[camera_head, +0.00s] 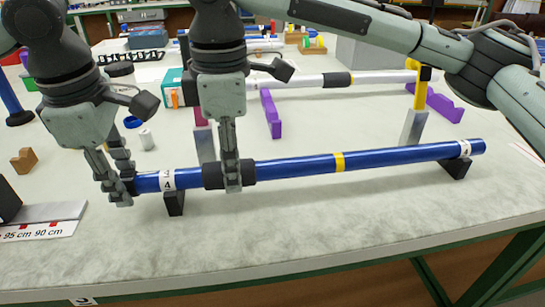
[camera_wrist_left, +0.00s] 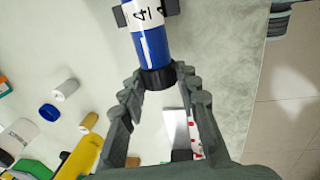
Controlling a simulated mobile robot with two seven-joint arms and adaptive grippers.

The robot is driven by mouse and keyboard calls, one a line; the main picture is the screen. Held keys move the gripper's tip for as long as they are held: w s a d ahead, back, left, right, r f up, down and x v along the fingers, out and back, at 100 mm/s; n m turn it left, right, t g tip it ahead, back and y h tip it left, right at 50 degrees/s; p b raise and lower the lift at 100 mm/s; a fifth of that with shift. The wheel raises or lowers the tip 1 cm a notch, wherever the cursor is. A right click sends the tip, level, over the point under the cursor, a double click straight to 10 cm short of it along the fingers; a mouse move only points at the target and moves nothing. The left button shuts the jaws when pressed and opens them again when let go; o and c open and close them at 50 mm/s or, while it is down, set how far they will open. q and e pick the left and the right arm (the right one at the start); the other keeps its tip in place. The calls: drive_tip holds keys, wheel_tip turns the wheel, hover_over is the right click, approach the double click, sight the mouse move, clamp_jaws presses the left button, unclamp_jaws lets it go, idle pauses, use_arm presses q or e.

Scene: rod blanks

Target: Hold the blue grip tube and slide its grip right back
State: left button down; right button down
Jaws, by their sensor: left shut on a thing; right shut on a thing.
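My left gripper (camera_head: 122,190) is shut on the tube's black left end. The left wrist view shows this black end (camera_wrist_left: 157,78) between the fingertips (camera_wrist_left: 158,84). My right gripper (camera_head: 231,180) is shut on the grip from above; its fingers cover the grip's middle.
The black rests stand under the tube at left (camera_head: 173,204) and right (camera_head: 456,169). A white tube (camera_head: 305,81) with a black sleeve lies behind. A scale strip (camera_head: 42,230) is at the left front. Bare table (camera_head: 330,215) lies in front of the blue tube.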

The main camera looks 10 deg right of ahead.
use_arm(q)
drive_tip(key=shift+d, duration=0.1)
use_arm(e)
drive_tip(key=shift+a, duration=0.65)
drive_tip(key=c, duration=1.3)
unclamp_jaws()
drive_tip(key=shift+o, duration=0.2)
drive_tip(key=shift+r, duration=0.1)
drive_tip(key=shift+r, duration=0.35)
wheel_tip(320, 180, up, 11)
drive_tip(key=shift+s, duration=0.15)
use_arm(q)
drive_tip(key=c, duration=1)
unclamp_jaws()
drive_tip(key=shift+c, duration=0.2)
